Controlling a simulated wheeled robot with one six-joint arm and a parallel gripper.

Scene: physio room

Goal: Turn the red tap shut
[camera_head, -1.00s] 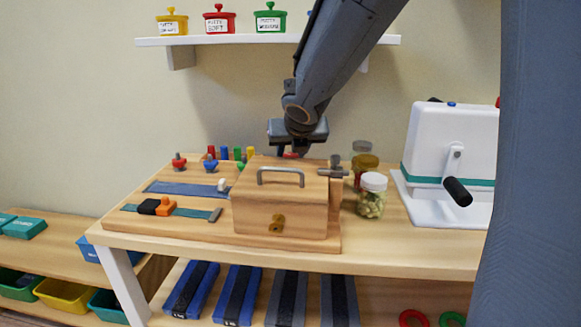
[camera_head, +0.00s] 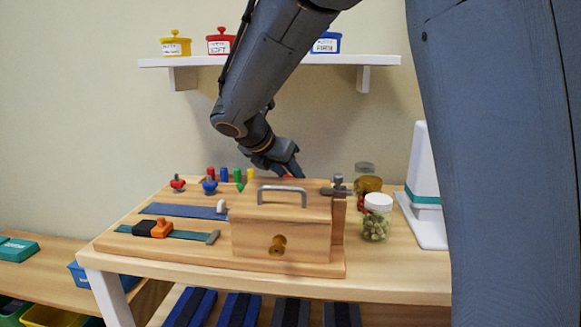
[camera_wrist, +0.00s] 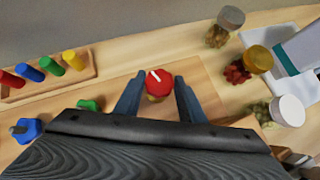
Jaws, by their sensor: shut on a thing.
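The red tap (camera_wrist: 159,78) is a round red knob with a white line across its top and a yellowish part under it. In the wrist view it sits between the two fingers of my gripper (camera_wrist: 159,97), which is shut on it. In the head view only a sliver of red (camera_head: 288,177) shows behind the wooden box, and my gripper (camera_head: 291,171) reaches down to it there. The box hides the fingertips and most of the tap in that view. The white line points to the upper left in the wrist view.
The wooden box (camera_head: 258,213) with a grey handle stands in front of the tap. A blue knob (camera_head: 210,187), a red knob (camera_head: 177,183) and coloured pegs (camera_wrist: 42,72) are to the left. Jars (camera_head: 377,217) stand close on the right. A shelf (camera_head: 260,61) hangs above.

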